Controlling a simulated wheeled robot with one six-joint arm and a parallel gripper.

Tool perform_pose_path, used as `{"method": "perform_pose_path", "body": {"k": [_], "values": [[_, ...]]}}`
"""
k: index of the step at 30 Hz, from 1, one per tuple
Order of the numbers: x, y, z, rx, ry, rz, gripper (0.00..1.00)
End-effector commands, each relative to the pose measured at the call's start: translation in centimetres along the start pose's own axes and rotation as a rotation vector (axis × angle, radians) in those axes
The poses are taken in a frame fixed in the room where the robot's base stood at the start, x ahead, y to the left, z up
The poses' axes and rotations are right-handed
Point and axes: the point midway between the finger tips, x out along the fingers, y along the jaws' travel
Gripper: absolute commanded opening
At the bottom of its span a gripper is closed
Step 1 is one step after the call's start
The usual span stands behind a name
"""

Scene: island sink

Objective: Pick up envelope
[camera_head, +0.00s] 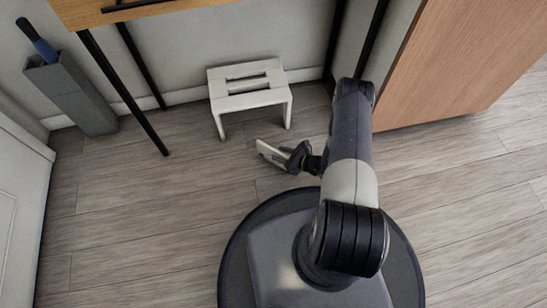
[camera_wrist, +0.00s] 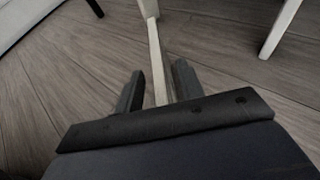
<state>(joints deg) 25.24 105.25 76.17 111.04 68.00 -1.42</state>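A thin off-white envelope (camera_head: 270,153) shows low over the floor in front of the white stool, at the tip of my gripper (camera_head: 290,156). I cannot tell whether it touches the floor. In the wrist view the envelope (camera_wrist: 157,62) appears almost edge-on, as a narrow pale strip running between the two dark fingers of my gripper (camera_wrist: 158,88). The fingers are apart, with a gap visible beside the strip. The near end of the envelope is hidden by the gripper body.
The white step stool (camera_head: 249,95) stands just behind the envelope. A grey bin (camera_head: 77,96) with a blue-handled item and a wooden table (camera_head: 140,10) on black legs are at the upper left. A wooden cabinet (camera_head: 465,65) is at the right. The floor (camera_head: 150,200) at left is clear.

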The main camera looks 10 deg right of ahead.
Motion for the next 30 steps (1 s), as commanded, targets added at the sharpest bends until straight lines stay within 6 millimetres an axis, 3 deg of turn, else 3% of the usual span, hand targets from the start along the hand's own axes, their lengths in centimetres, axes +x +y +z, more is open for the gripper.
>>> {"method": "perform_pose_path", "body": {"k": [8,21,30], "values": [[0.15,0.0,0.06,0.0,0.0,0.0,0.35],[0.13,0.02,0.04,0.0,0.0,0.0,0.0],[0.13,0.02,0.04,0.0,0.0,0.0,0.0]]}}
